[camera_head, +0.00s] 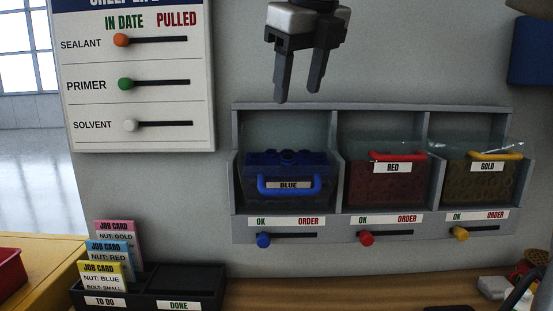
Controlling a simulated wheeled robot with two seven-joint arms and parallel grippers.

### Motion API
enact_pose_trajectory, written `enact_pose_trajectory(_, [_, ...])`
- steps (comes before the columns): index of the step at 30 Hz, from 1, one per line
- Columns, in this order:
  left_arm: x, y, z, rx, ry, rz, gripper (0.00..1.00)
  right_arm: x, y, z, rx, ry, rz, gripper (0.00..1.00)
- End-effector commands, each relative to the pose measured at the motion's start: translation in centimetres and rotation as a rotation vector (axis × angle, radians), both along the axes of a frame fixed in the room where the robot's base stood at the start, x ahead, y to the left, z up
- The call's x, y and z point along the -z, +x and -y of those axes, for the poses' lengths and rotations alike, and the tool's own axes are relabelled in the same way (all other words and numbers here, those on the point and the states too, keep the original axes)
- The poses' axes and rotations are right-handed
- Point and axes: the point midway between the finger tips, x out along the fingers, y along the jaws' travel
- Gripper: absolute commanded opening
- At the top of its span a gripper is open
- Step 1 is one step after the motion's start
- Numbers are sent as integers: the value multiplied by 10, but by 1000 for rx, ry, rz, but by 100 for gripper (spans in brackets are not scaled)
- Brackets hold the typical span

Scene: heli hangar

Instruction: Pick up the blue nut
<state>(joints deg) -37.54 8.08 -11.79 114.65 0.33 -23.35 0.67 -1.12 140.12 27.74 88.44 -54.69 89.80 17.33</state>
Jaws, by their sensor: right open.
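My right gripper (298,95) hangs at the top middle with its two dark fingers apart and nothing between them. It is above the blue bin (288,197), the left one in a grey wall rack. The bin has a blue handle and a BLUE label. Dark blue pieces (288,158) show in it, but I cannot make out a single blue nut. The handle of the blue bin sits lower than those of the red and gold bins. My left gripper is not in view.
The red bin (392,188) and gold bin (482,185) fill the rack's other bays. Sliders (264,240) sit below. A job card holder (150,290) stands at the lower left. A slider board (140,105) hangs at the upper left.

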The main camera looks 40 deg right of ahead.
Motion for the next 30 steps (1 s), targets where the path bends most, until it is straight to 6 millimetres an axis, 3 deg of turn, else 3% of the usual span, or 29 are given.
enact_pose_trajectory(3, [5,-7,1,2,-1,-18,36,28,10,5,-1,3,-6,53])
enact_pose_trajectory(9, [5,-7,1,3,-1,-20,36,58,23,11,-1,2,-4,53])
enact_pose_trajectory(17, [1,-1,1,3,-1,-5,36,76,28,14,-1,2,-3,53])
enact_pose_trajectory(25, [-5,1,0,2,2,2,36,114,33,17,-1,2,-3,53])
enact_pose_trajectory(30, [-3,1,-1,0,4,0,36,121,35,18,-1,2,0,53])
